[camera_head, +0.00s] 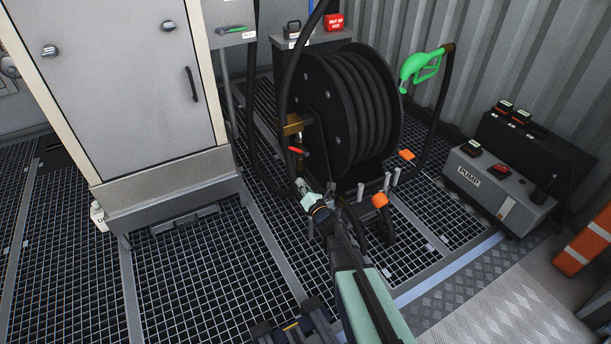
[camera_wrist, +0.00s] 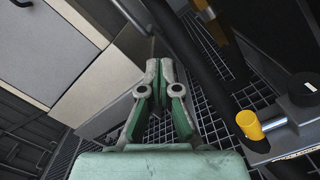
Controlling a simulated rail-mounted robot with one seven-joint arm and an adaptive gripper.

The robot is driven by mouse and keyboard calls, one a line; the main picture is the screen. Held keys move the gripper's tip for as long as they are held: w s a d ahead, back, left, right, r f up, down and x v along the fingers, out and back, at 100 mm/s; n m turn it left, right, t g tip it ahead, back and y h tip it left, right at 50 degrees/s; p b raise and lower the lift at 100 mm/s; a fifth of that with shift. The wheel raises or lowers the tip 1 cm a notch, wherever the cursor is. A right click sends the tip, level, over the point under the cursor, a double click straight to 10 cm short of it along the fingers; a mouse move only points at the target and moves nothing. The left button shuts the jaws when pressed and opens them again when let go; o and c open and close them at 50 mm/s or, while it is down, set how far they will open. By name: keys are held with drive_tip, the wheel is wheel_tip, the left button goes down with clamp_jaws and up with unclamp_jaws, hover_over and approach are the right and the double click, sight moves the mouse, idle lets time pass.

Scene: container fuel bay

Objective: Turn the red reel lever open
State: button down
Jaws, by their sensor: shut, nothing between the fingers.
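The red reel lever (camera_head: 297,150) is small and sits on the brass fitting at the left side of the black hose reel (camera_head: 330,110). It points roughly sideways in the head view. My gripper (camera_head: 302,187) is below the lever and apart from it in that picture. In the wrist view my gripper (camera_wrist: 160,65) has its two fingers together at the tips, with nothing between them. I cannot make out the red lever in the wrist view.
A grey cabinet (camera_head: 125,75) stands at left. A black hose hangs in front of the reel. A green nozzle (camera_head: 419,67) hangs at the reel's right. A grey pump box (camera_head: 497,183) stands at right. An orange cap (camera_head: 379,200) is near my arm. Grating (camera_head: 200,270) is open at lower left.

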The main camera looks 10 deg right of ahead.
sight(299, 151)
drive_tip(key=w+r+b, duration=0.2)
drive_tip(key=w+r, duration=0.1)
drive_tip(key=w, duration=0.8)
drive_tip(key=shift+r+b, duration=0.25)
drive_tip(key=shift+b, duration=0.15)
drive_tip(key=shift+a, duration=0.15)
